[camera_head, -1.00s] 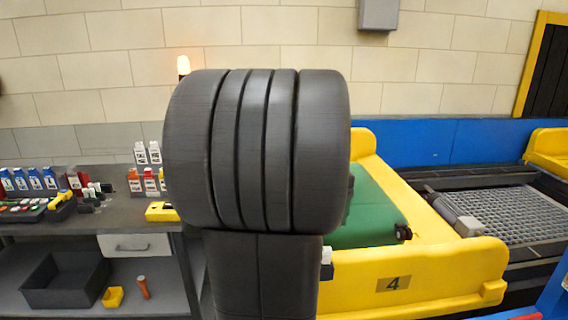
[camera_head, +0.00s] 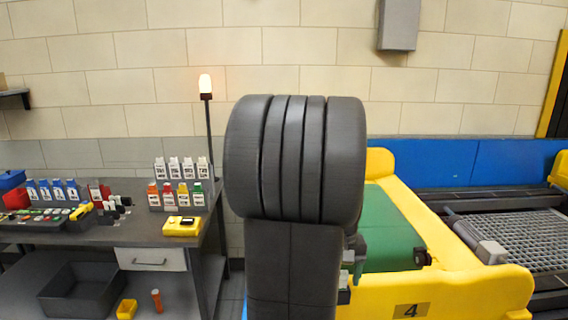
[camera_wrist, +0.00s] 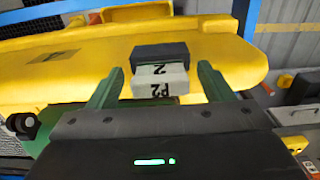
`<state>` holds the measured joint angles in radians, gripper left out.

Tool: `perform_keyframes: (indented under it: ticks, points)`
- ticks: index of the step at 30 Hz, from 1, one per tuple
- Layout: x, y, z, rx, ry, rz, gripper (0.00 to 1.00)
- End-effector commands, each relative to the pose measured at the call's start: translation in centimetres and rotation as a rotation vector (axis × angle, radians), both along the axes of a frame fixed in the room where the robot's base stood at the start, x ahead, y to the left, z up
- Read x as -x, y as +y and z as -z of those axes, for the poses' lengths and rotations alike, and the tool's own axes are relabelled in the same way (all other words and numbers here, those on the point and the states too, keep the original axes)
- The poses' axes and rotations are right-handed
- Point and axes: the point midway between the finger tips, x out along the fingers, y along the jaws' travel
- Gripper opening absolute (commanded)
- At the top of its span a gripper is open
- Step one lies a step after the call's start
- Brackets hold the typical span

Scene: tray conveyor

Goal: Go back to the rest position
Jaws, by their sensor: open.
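In the wrist view my gripper (camera_wrist: 160,76) is open, with its two green fingers apart. A small block with a dark top and a pale face marked P2 (camera_wrist: 161,78) shows beyond and between the fingertips, in front of the yellow conveyor side (camera_wrist: 105,62). I cannot tell how far off it is, and no finger visibly touches it. In the head view my dark arm fills the middle and hides most of my gripper.
The yellow conveyor frame marked 4 (camera_head: 450,295) with a green belt (camera_head: 390,235) stands right of my arm. A grey workbench (camera_head: 125,232) with small cartons (camera_head: 180,168) and a yellow device (camera_head: 182,226) stands left. A lit lamp on a pole (camera_head: 206,86) rises behind.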

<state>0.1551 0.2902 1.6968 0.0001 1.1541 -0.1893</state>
Motion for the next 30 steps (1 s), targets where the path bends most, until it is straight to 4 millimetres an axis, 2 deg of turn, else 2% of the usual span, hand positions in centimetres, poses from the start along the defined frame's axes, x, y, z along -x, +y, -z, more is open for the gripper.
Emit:
perform_keyframes:
  ticks: [8, 12, 20, 30]
  points:
    - [0.0, 0.0, 0.2, 0.000, 0.000, 0.000, 0.74]
    - [0.0, 0.0, 1.0, 0.000, 0.001, 0.000, 0.74]
    - [-0.1, 0.0, -3.1, 0.001, -0.005, 0.000, 0.74]
    - [-0.1, 0.0, -9.9, 0.001, -0.004, 0.000, 0.74]
